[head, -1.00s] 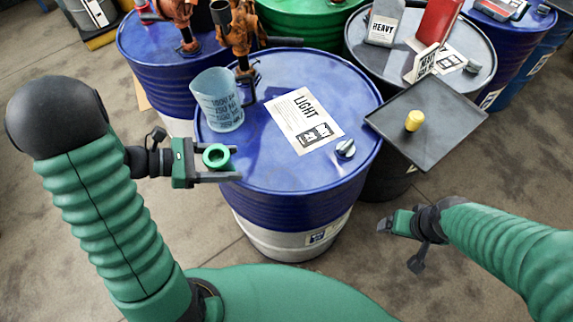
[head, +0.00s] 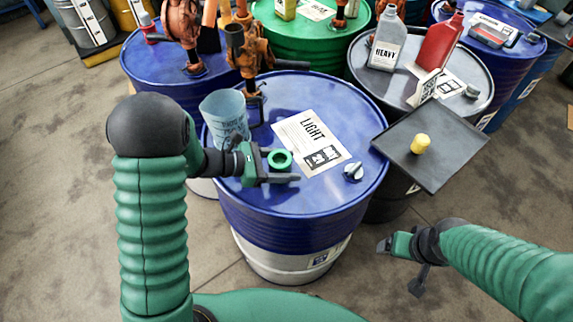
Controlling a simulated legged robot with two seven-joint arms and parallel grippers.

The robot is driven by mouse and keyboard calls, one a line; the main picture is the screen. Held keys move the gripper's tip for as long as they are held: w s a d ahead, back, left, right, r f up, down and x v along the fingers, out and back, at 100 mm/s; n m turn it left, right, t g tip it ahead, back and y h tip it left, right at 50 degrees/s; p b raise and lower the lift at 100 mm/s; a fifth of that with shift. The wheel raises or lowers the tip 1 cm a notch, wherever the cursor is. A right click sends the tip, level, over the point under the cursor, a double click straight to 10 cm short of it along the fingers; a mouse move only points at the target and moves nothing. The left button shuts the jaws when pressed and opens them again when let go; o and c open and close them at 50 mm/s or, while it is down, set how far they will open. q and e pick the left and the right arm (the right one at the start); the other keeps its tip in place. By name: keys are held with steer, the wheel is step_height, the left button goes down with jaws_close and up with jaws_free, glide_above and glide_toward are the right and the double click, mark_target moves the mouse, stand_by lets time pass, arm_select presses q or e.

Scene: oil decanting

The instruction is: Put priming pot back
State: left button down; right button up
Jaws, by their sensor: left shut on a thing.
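My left gripper (head: 283,170) is shut on a small green round pot (head: 280,159), seen from above as a ring with a dark hollow middle. I take it to be the priming pot. It is over the front left part of the blue drum lid marked LIGHT (head: 330,103); I cannot tell its exact height. My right gripper (head: 384,246) is low at the right, over the floor and away from the drums; its jaw opening cannot be made out.
A translucent measuring jug (head: 224,118) stands at the lid's left, near an orange pump (head: 243,48). A grey knob (head: 353,171) is at the right. A black tray (head: 447,168) with a yellow piece (head: 420,144) juts out beside the drum. Bottles (head: 387,40) stand behind.

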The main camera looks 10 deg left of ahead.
mark_target(273, 165)
arm_select(q)
steer(key=c, duration=0.8)
jaws_free()
steer(key=shift+s+d, duration=0.1)
steer(key=shift+d, duration=0.1)
steer(key=shift+o, duration=1.4)
steer(key=shift+d, duration=0.3)
steer(key=shift+o, duration=0.3)
steer(key=shift+d, duration=0.35)
steer(key=shift+a, duration=0.3)
steer(key=v, duration=0.5)
steer(key=shift+w+a+f, duration=0.1)
steer(key=shift+w+a, duration=0.1)
steer(key=shift+w, duration=0.1)
steer(key=v, duration=0.7)
steer(key=shift+s+d, duration=0.2)
steer(key=shift+s, duration=0.05)
steer(key=shift+a, duration=0.1)
arm_select(e)
steer(key=shift+d+r, duration=0.1)
steer(key=shift+d, duration=0.4)
